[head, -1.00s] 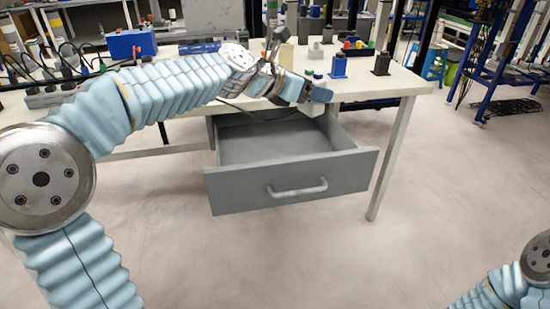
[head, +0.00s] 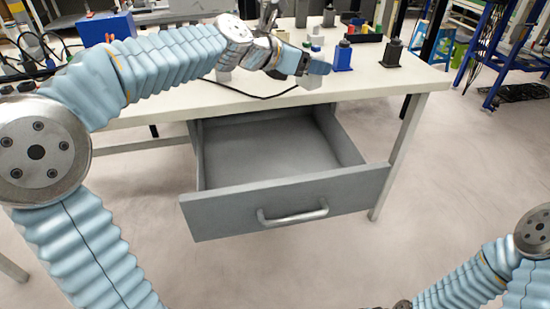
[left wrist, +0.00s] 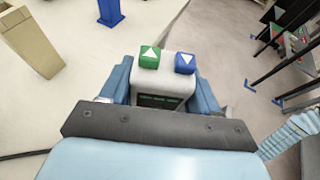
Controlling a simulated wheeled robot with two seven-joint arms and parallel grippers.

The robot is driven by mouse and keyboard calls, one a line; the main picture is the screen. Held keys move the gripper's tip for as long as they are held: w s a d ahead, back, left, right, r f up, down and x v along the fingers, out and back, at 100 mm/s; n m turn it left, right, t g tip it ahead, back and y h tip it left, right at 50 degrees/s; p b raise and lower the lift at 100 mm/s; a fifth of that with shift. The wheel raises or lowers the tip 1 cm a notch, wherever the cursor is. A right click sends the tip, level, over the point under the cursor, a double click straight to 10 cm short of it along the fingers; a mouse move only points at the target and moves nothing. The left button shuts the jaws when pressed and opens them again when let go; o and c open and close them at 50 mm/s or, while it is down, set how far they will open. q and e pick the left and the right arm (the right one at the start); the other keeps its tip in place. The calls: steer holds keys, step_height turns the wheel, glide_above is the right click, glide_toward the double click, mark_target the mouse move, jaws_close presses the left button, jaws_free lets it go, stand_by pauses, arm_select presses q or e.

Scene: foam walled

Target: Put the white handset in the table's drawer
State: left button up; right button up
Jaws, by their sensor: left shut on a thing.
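The white handset (left wrist: 165,82), a pale block with a green and a blue arrow button, is between the fingers of my left gripper (left wrist: 158,92) in the left wrist view. In the head view my left gripper (head: 316,70) is shut on it, with part of the handset (head: 311,82) showing below the fingers near the table's front edge. The table's grey drawer (head: 290,205) is pulled open below, and its visible inside is empty. My right gripper is not in view; only part of that arm shows at the lower right.
Open floor (head: 450,170) lies right of the drawer.

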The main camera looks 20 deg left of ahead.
arm_select(q)
glide_above(301, 163)
step_height(301, 163, down, 11)
steer(key=shift+s+f+b, duration=0.1)
steer(key=shift+f+b, duration=4.15)
steer(key=shift+f, duration=2.25)
steer(key=shift+f, duration=0.15)
steer(key=o, duration=1.1)
steer(key=shift+o, duration=0.2)
